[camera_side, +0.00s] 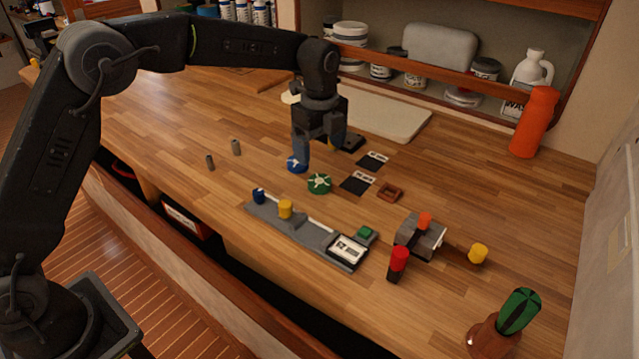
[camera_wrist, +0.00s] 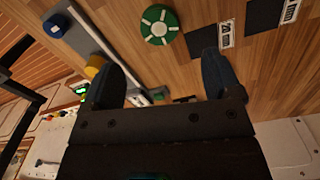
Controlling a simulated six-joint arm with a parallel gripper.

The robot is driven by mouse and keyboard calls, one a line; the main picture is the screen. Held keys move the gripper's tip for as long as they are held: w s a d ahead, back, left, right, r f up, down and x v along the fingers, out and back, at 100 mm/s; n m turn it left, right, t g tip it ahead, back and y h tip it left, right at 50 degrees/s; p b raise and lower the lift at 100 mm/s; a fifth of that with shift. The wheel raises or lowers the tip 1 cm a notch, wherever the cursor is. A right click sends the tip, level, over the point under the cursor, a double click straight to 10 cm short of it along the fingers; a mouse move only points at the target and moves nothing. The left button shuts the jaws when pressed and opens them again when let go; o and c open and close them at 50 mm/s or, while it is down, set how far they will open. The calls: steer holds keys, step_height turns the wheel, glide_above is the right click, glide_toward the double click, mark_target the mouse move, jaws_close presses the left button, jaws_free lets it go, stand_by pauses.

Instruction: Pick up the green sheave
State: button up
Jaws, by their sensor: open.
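The green sheave (camera_side: 319,184), a round green disc with pale spokes, lies flat on the wooden bench in front of my gripper. It also shows at the top of the wrist view (camera_wrist: 160,24), beyond the fingertips and roughly centred between them. My gripper (camera_side: 321,150) points down above the bench with its fingers apart and nothing between them. The fingers also show in the wrist view (camera_wrist: 163,72). A blue sheave (camera_side: 297,165) lies by the tip of my left finger in the side view; I cannot tell whether they touch.
A grey rail (camera_side: 312,236) with blue and yellow pegs lies in front of the green sheave. Black cards (camera_side: 357,183) and a small brown tray (camera_side: 390,192) lie to its right. A grey block (camera_side: 420,236) and a red-topped peg (camera_side: 398,262) stand farther right. The bench at left is mostly clear.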

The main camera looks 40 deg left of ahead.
mark_target(319, 181)
step_height(319, 181, down, 9)
steer(key=shift+s+r, duration=0.1)
steer(key=shift+r, duration=0.1)
stand_by(0.3)
steer(key=shift+c, duration=0.2)
steer(key=shift+r, duration=0.1)
steer(key=c, duration=1)
